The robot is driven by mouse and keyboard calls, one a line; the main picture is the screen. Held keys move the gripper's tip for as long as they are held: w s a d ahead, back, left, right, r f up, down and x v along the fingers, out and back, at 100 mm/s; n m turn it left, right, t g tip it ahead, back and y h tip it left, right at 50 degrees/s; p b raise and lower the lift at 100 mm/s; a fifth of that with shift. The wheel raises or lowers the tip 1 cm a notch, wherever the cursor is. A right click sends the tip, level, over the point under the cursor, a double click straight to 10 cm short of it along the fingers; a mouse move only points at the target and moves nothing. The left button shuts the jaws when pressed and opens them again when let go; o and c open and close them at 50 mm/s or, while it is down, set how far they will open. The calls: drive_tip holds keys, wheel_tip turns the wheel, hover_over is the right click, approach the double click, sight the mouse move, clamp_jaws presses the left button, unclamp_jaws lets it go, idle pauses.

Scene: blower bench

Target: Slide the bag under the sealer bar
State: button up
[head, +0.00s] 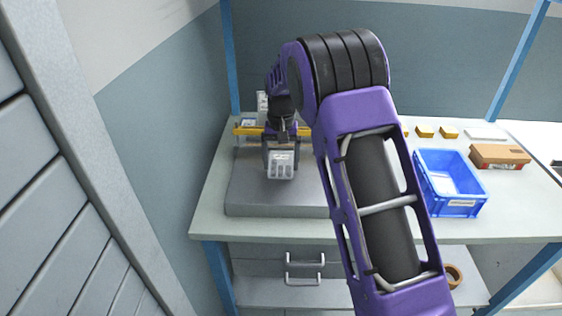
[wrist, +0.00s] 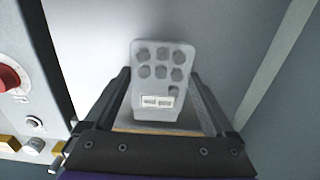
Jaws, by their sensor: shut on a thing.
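The bag (head: 281,167) is a pale grey pouch with several dark round spots and a small label. In the wrist view, the bag (wrist: 163,84) stands up between the fingers of my gripper (wrist: 162,74), which is shut on it. In the head view, my gripper (head: 281,150) is over the grey slab (head: 258,198) on the bench, with the bag at its near side. A yellow bar (head: 245,131) runs across behind my gripper, partly hidden by it. I cannot tell whether it is the sealer bar, or whether the bag touches the slab.
A panel with a red knob (wrist: 8,78) is close on the left in the wrist view. A blue crate (head: 450,205), a brown box (head: 499,155) and small yellow blocks (head: 425,131) are on the right of the bench (head: 490,227). My arm hides the middle.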

sight(282, 151)
drive_tip(key=shift+w+d+p, duration=0.1)
drive_tip(key=shift+w+p, duration=1.6)
drive_tip(key=shift+w, duration=1.1)
drive_tip(key=shift+f, duration=0.3)
drive_tip(key=o, duration=1.3)
drive_tip(key=shift+r, duration=0.1)
